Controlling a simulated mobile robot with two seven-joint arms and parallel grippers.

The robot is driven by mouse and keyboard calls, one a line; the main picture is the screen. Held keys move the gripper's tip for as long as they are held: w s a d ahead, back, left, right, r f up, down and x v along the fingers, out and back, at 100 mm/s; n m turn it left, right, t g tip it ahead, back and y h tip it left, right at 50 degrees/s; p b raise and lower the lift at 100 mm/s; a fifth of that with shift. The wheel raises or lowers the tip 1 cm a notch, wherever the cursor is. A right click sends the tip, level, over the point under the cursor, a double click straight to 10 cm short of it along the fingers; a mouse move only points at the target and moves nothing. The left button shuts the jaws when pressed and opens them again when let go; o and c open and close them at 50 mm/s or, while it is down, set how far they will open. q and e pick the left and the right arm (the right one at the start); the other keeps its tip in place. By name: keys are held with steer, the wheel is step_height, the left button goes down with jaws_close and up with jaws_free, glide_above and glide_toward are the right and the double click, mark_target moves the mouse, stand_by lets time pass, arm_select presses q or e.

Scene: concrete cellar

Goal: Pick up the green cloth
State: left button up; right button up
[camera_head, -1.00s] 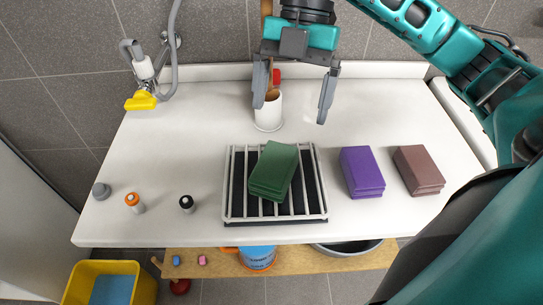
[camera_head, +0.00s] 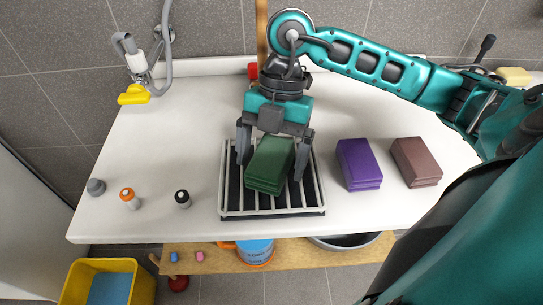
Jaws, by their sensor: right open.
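The green cloth (camera_head: 270,166) is a folded, thick dark-green block lying on a slatted rack (camera_head: 231,205) with a dark base, on the white counter. My right gripper (camera_head: 271,168) is open, with one finger to the left of the cloth and the other to its right. The fingers straddle its upper part; I cannot tell whether they touch it. My left gripper is not in view.
A folded purple cloth (camera_head: 358,164) and a folded brown cloth (camera_head: 416,161) lie to the right of the rack. Small bottles, one black-capped (camera_head: 183,199) and one orange-capped (camera_head: 129,198), stand to the left.

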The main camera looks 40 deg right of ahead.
mark_target(271, 155)
steer(key=shift+f, duration=0.2)
stand_by(0.5)
steer(key=shift+c, duration=0.3)
steer(key=shift+c, duration=0.9)
steer(key=c, duration=0.9)
steer(key=shift+r, duration=0.4)
steer(key=shift+r+p, duration=1.15)
steer(key=shift+r, duration=8.7)
